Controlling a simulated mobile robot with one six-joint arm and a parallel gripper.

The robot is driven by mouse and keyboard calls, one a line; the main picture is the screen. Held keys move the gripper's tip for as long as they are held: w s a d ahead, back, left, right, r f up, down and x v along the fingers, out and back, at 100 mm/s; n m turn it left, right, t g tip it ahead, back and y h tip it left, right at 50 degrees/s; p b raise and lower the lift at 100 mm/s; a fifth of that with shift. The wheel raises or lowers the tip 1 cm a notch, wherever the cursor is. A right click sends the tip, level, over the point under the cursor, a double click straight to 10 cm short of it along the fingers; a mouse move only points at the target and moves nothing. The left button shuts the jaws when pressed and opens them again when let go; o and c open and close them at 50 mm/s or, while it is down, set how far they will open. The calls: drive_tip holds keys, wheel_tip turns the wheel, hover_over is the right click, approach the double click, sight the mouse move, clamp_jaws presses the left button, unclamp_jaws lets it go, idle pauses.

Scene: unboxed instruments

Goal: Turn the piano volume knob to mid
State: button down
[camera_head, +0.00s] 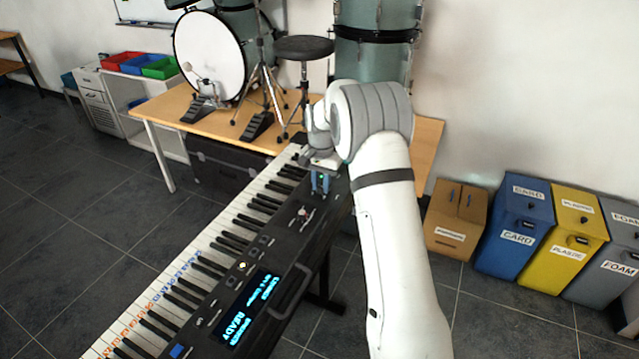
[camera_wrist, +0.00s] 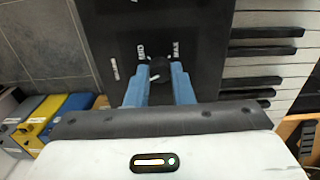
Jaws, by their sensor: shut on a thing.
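The piano (camera_head: 262,232) is a black keyboard running from lower left to upper middle in the head view, with a lit display reading READY. Its volume knob (camera_wrist: 158,68) is small, round and dark, and shows in the wrist view between my fingertips. White labels are printed around it, with MID (camera_wrist: 141,52) just above left and MAX at the right. A white mark shows on the knob, but I cannot tell exactly where it points. My gripper (camera_wrist: 158,80) has blue fingers shut on the knob. In the head view my gripper (camera_head: 320,182) reaches down to the piano's far end, hiding the knob.
A wooden table (camera_head: 160,112) with drums and a stool (camera_head: 303,47) stands right behind the piano's far end. A cardboard box (camera_head: 455,220) and blue, yellow and grey bins (camera_head: 515,224) stand at the right. Open floor lies left of the piano.

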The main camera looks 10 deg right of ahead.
drive_tip(key=m, duration=0.7)
drive_tip(key=shift+w+r, duration=0.15)
drive_tip(key=shift+r, duration=0.05)
drive_tip(key=m, duration=0.6)
drive_tip(key=shift+a, duration=0.1)
drive_tip(key=shift+m, duration=0.4)
drive_tip(key=c, duration=1.6)
unclamp_jaws()
drive_tip(key=shift+c, duration=0.2)
drive_tip(key=o, duration=0.4)
drive_tip(key=shift+f, duration=0.1)
